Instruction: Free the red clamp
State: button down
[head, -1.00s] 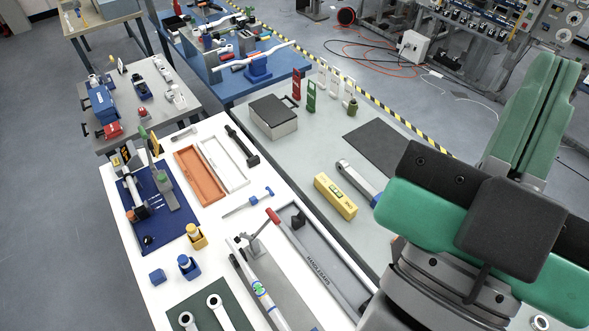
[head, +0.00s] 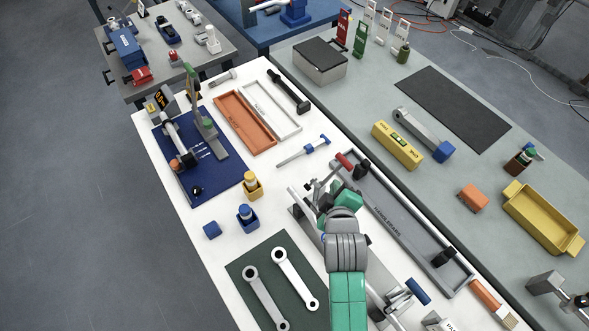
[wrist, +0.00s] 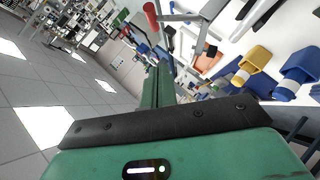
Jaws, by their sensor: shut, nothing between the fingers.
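A metal clamp with a red handle (head: 343,160) stands on the long grey frame fixture on the white table. In the wrist view the red handle (wrist: 152,16) shows at the top, joined to a metal lever. My gripper (head: 345,197) is over the fixture, close to the clamp, and hides part of its metal body. In the wrist view my gripper (wrist: 158,68) has its green fingers together with nothing between them, pointing toward the clamp. I cannot tell in the head view whether the fingers touch the clamp.
The grey tray (head: 405,229) lies right of the fixture. A green mat (head: 262,297) with two wrenches is at the front left. Blue and yellow holders (head: 252,185) stand left of the clamp. An orange tray (head: 262,138) lies farther back.

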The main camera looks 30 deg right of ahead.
send_near(340, 160)
jog(key=w, duration=0.4)
jog(key=shift+w+d+f, duration=0.15)
jog(key=shift+d+f, duration=0.65)
jog(key=shift+f, duration=0.1)
jog(key=shift+d+f, duration=0.4)
jog(key=shift+d, duration=0.1)
